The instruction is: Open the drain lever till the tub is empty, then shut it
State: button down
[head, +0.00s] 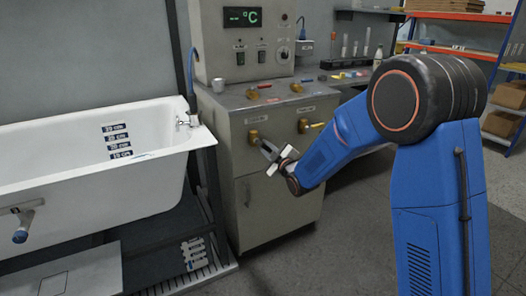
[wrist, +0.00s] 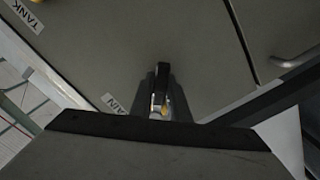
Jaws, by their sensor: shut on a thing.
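My gripper (head: 267,149) is at the left brass valve (head: 253,137) on the front of the grey cabinet. In the wrist view my gripper (wrist: 160,98) is shut on a narrow dark lever (wrist: 162,76), with a bit of yellow between the fingers. A partly covered label ending in "AIN" (wrist: 113,103) is beside it. The fingers hide part of the lever, and I cannot tell how far it is turned. The white tub (head: 90,185) stands at the left with level labels (head: 117,140) on its inner wall. I cannot tell the water level.
An orange shelf (head: 462,17) stands at the right back. The floor (head: 350,240) before the cabinet is clear.

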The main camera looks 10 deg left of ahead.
jog(key=n, duration=0.1)
jog(key=r+n, duration=0.1)
jog(key=n, duration=0.1)
jog(key=d+n, duration=0.1)
jog(key=shift+w+r+n, duration=0.3)
jog(key=shift+r, duration=0.1)
jog(key=shift+d+r+n, duration=0.1)
jog(key=shift+r+n, duration=0.35)
jog(key=shift+n, duration=0.6)
jog(key=shift+r+n, duration=0.45)
jog(key=shift+n, duration=0.6)
jog(key=c, duration=1.7)
grip_release()
jog(key=shift+r, duration=0.1)
jog(key=v, duration=1.7)
jog(key=shift+s+d, duration=0.1)
jog(key=shift+d, duration=0.1)
